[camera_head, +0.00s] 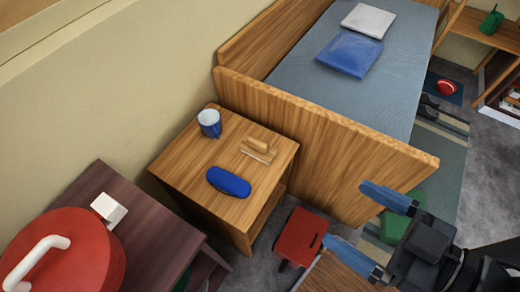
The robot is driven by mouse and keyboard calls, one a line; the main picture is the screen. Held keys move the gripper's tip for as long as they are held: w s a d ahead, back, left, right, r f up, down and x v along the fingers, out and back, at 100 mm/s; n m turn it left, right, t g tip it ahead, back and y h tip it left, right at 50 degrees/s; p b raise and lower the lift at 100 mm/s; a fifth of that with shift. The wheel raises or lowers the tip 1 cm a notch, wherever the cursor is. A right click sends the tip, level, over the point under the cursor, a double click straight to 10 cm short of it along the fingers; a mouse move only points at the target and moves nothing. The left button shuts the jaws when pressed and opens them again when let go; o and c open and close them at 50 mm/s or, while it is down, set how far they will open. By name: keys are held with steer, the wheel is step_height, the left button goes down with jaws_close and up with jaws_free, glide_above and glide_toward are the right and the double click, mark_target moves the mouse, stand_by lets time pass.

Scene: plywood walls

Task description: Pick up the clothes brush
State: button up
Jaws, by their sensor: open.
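What looks like the clothes brush (258,150), a light wooden piece with a raised handle, lies on top of a wooden nightstand (222,160). It is near the nightstand's right side, by the bed's end board. A dark blue oval case (228,182) lies in front of it, and a blue and white mug (209,122) stands behind it to the left. My gripper (347,213) is at the lower right, with its two blue fingers spread apart and nothing between them. It is well to the right of the brush, apart from it.
The bed's wooden end board (320,145) rises between the nightstand and the bed (350,85). A red box-like object (299,238) is below, left of my gripper. A dark table (150,245) holds a red round object (65,255) and a small white block (108,208) at the lower left.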

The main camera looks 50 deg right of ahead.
stand_by(0.3)
steer(key=n+g+b, duration=0.3)
steer(key=n+g, duration=1.2)
steer(key=n, duration=0.5)
glide_above(258, 141)
steer(key=d, duration=0.1)
steer(key=f, duration=1.6)
steer(key=s+f, duration=0.1)
steer(key=f, duration=0.7)
steer(key=shift+d, duration=0.1)
steer(key=shift+w+r, duration=0.3)
steer(key=shift+w, duration=0.05)
steer(key=shift+w+a+f, duration=0.1)
steer(key=shift+a+f, duration=0.1)
steer(key=shift+f, duration=1.05)
steer(key=shift+s+a+f, duration=0.1)
steer(key=shift+a+f, duration=0.15)
steer(key=shift+f, duration=1.05)
steer(key=shift+w+a+f, duration=0.1)
steer(key=shift+a+f, duration=0.1)
steer(key=shift+f, duration=1.05)
steer(key=shift+c, duration=0.2)
